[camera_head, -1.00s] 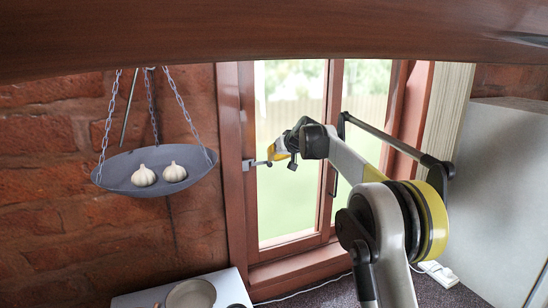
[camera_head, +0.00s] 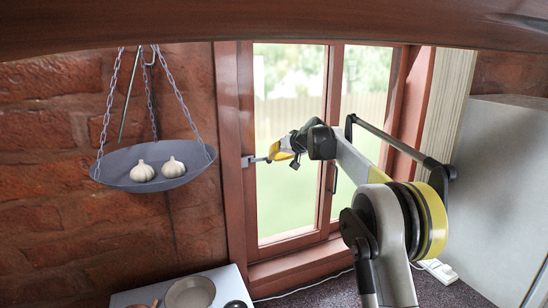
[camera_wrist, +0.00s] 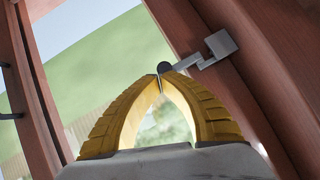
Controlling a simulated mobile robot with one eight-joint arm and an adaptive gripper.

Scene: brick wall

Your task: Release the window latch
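The window latch (camera_head: 248,161) is a small grey metal piece on the left side of the reddish-brown window frame. Its short bar points right toward my gripper. In the wrist view the latch (camera_wrist: 221,43) shows as a grey block with a stepped bar ending in a dark round knob (camera_wrist: 165,67). My gripper (camera_head: 270,158) is at the bar's free end. In the wrist view my gripper's yellow fingertips (camera_wrist: 162,76) are drawn together right at the knob and appear closed on it. The exact contact is partly hidden by the fingertips.
A hanging pan (camera_head: 125,177) on chains holds two garlic bulbs (camera_head: 157,170), left of the window. A white unit with a round dish (camera_head: 190,294) is below. A grey cabinet (camera_head: 505,180) stands at right. A wooden beam (camera_head: 250,25) crosses the top.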

